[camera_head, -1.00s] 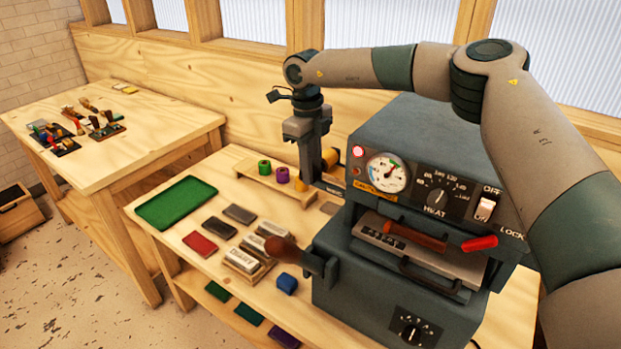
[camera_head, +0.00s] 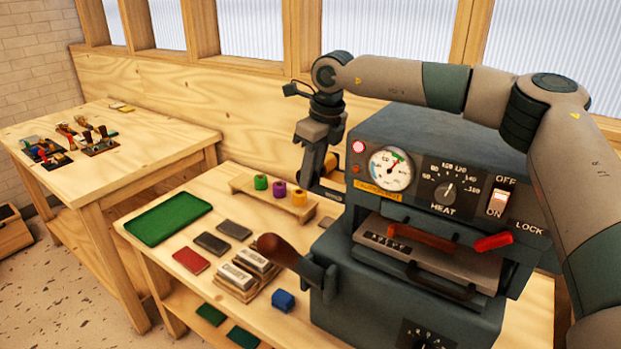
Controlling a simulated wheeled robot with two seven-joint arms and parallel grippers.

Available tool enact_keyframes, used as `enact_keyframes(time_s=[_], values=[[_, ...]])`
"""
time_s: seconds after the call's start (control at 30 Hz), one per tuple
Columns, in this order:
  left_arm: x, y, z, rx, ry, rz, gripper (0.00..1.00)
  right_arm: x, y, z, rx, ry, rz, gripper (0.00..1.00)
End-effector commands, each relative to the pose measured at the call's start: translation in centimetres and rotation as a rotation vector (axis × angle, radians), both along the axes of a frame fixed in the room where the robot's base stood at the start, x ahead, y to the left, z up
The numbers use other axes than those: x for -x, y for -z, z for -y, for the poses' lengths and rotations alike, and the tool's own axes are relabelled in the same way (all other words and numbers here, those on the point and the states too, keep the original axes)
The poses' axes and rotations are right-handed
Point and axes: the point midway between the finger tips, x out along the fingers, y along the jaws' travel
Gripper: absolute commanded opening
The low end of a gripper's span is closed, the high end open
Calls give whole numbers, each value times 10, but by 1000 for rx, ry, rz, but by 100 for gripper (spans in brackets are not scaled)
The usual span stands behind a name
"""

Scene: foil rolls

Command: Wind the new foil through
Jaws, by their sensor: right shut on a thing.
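The hot foil machine (camera_head: 445,170) stands at the right, with a gauge, a heat dial and a brown-handled lever (camera_head: 278,250). A gold foil roll (camera_head: 330,163) shows beside its left side, mostly hidden by my right gripper (camera_head: 312,180). That gripper points down there and is shut; its fingertips and grip are partly hidden, and the gold roll is the thing at its fingers. My left gripper is out of view.
Green (camera_head: 260,182), purple (camera_head: 280,188) and yellow (camera_head: 299,195) rolls stand on a low wooden stand (camera_head: 250,192). A green tray (camera_head: 168,218), dark and red pads, type blocks (camera_head: 244,270) and a blue block (camera_head: 284,300) lie in front. A second table (camera_head: 130,150) is at left.

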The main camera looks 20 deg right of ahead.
Motion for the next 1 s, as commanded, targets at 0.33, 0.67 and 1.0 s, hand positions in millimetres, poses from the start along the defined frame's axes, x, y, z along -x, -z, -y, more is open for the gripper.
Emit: enact_keyframes(time_s=[0.33,0.67,1.0], values=[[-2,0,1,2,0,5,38,0,0,0,-1,1,1,0],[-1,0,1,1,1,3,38,0,0,0,-1,1,1,38],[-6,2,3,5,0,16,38,1,-10,2,-1,1,3,38]])
